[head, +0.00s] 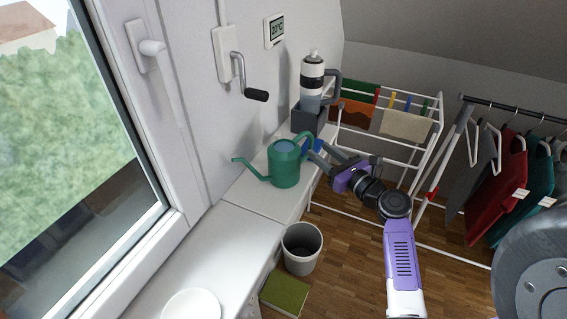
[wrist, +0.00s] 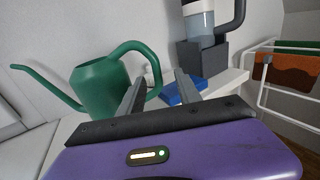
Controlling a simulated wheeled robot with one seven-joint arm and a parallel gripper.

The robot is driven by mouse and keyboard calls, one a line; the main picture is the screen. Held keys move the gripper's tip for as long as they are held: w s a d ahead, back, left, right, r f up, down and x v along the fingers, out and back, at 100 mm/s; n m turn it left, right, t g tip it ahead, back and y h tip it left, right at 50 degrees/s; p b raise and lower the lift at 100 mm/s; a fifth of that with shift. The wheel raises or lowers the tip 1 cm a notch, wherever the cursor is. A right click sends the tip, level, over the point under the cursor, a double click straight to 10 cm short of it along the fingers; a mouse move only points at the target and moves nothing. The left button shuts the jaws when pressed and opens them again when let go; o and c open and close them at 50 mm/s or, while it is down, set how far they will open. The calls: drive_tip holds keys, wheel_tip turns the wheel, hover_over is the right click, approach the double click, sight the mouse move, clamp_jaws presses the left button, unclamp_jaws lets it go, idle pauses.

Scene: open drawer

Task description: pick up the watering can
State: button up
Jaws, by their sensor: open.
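A green watering can (head: 284,166) stands upright on the white counter, its spout to the left and its handle to the right. It also shows in the wrist view (wrist: 98,90), left of my fingers. My gripper (head: 317,152) is open and comes in from the right at the can's handle side. In the wrist view my gripper (wrist: 158,88) has its two fingers apart, the left one overlapping the handle's lower part.
A blue object (wrist: 185,93) lies behind my fingers, next to a grey stand (head: 308,118) holding a bottle (head: 312,78). A drying rack (head: 400,150) stands at the right. A bin (head: 302,262) is on the floor. The counter's near part (head: 215,255) is largely clear.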

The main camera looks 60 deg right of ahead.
sight(309, 146)
drive_tip(key=shift+w+a, duration=0.1)
drive_tip(key=shift+w, duration=0.55)
drive_tip(key=p+x, duration=0.1)
drive_tip(key=x, duration=0.5)
drive_tip(key=shift+w+d+f, duration=0.2)
drive_tip(key=shift+w, duration=0.05)
clamp_jaws()
drive_tip(key=shift+r, duration=0.15)
